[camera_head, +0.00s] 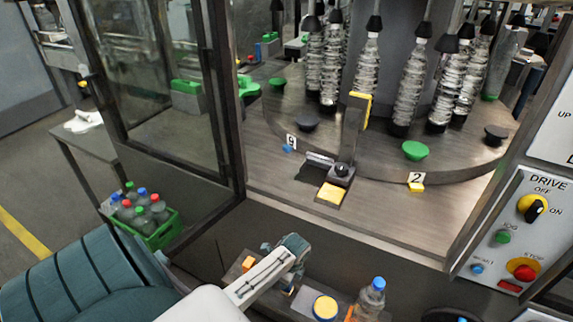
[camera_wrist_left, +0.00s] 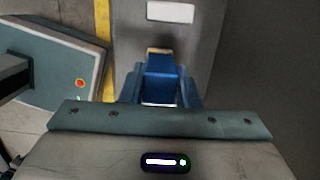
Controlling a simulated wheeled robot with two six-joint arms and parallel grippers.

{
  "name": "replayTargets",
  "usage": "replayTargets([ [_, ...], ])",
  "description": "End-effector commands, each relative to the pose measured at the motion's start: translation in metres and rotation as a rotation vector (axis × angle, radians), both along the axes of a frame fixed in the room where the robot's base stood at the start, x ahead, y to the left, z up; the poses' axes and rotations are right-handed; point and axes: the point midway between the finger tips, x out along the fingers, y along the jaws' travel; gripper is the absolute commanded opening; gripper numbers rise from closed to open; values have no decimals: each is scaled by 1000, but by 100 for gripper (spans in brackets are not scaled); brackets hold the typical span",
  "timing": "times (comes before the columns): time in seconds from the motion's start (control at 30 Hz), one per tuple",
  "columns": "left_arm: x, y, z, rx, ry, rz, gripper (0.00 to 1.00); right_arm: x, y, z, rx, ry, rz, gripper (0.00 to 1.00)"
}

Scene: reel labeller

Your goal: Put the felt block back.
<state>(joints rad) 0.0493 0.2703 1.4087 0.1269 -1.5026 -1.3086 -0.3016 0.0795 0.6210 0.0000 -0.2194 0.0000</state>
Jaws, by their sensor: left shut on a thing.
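My left gripper (camera_head: 291,278) is low in front of the machine, over the shelf at its front edge. In the left wrist view its blue fingers (camera_wrist_left: 162,92) are shut on a blue block with a thin tan edge (camera_wrist_left: 161,64), which I take to be the felt block. In the head view the held block is mostly hidden by the gripper and too small to make out. My right gripper is not in view.
The shelf holds an orange block (camera_head: 248,263), a round yellow-topped pot (camera_head: 325,307) and a blue-capped bottle (camera_head: 369,297). Behind are a yellow pad (camera_head: 332,193), the round turntable (camera_head: 390,150) and an open glazed door (camera_head: 160,90). A control panel (camera_head: 515,235) stands right.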

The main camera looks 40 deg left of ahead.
Motion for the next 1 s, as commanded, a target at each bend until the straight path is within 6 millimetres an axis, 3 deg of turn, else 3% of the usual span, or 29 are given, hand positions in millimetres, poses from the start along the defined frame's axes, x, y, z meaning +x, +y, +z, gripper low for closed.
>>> replayTargets([
  [0.43, 0, 0, -9, 0, -1, -1, 0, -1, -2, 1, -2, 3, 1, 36],
  [0.47, 0, 0, -9, 0, -1, -1, 32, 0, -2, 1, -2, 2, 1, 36],
  [0.57, 0, 0, -9, 0, -1, -1, 50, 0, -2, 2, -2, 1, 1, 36],
  [0.83, 0, 0, -8, 0, -1, -1, 50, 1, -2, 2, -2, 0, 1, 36],
  [1.0, 1, -2, 4, 0, -4, -2, 50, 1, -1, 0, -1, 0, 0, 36],
])
